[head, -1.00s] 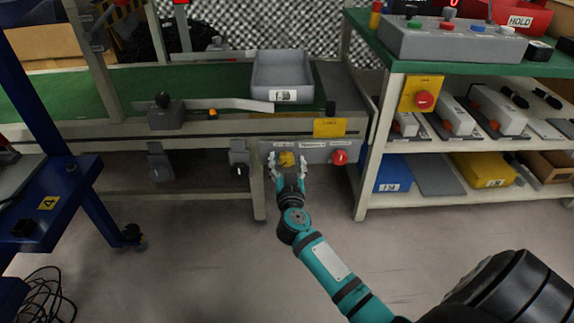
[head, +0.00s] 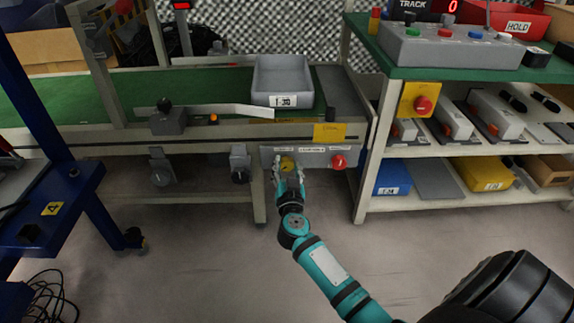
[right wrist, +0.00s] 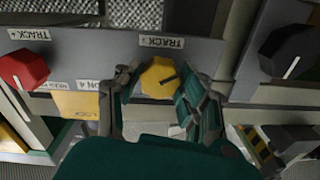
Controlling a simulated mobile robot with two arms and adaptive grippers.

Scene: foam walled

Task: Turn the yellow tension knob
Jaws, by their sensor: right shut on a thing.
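The yellow tension knob (head: 287,163) sits on a grey control panel (head: 315,160) on the front of the conveyor frame. My left gripper is not in view.
A grey tray (head: 283,80) stands on the conveyor above. A shelf unit (head: 360,208) stands close on the right.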

